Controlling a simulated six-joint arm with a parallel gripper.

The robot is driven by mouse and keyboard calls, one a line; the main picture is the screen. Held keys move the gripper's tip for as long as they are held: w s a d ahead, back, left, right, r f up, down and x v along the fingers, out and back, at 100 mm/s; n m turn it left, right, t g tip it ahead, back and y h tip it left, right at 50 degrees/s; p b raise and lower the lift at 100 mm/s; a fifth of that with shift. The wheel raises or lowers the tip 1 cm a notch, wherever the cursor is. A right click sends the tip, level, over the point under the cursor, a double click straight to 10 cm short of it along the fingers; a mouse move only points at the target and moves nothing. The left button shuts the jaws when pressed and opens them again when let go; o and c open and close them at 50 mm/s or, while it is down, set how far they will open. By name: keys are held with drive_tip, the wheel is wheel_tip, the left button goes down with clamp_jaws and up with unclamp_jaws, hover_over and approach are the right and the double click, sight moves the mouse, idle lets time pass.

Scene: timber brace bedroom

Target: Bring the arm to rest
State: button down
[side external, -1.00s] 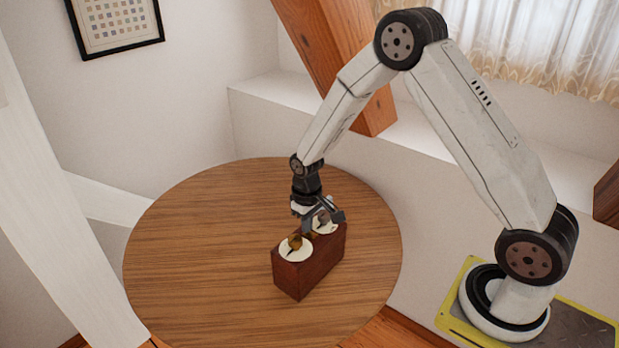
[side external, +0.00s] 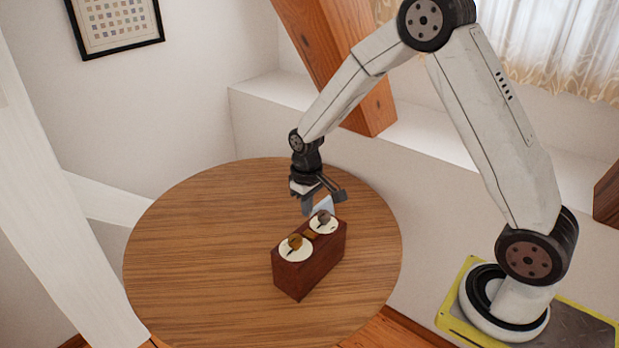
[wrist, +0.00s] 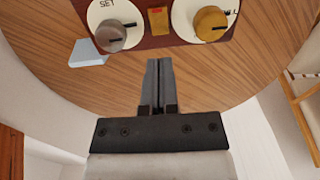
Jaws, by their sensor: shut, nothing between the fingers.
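My gripper (side external: 318,197) is shut and empty. In the side external view it hangs above the back part of the table, just behind and above a dark red wooden box. The wrist view shows its fingers (wrist: 157,88) pressed together, below the box's edge in the picture and apart from it. The box (side external: 308,272) stands on the round table and has two white dials on top. One dial carries a brass knob (side external: 295,241), the other a grey knob (side external: 323,216). The wrist view shows the brass knob (wrist: 210,23) and the grey knob (wrist: 111,35) with an amber piece (wrist: 158,20) between them.
The round wooden table (side external: 190,250) is otherwise mostly bare. A pale bluish flat piece (wrist: 88,53) shows beside the box by the grey knob. A slanted timber brace (side external: 372,110) and a white ledge (side external: 430,150) stand behind the table. A white post (side external: 50,200) is at left.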

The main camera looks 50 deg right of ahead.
drive_tip(key=shift+r, duration=0.55)
drive_tip(key=shift+s, duration=0.15)
drive_tip(key=shift+s+a+r, duration=0.15)
drive_tip(key=shift+r, duration=0.05)
drive_tip(key=s+a+r+t, duration=0.1)
drive_tip(key=s+a+r, duration=0.1)
drive_tip(key=s, duration=0.5)
drive_tip(key=s+a+r+t, duration=0.1)
drive_tip(key=s+r, duration=0.1)
drive_tip(key=s, duration=0.5)
drive_tip(key=shift+s+a+r+t, duration=0.2)
drive_tip(key=shift+a+r+t, duration=0.1)
drive_tip(key=shift+a+r, duration=0.05)
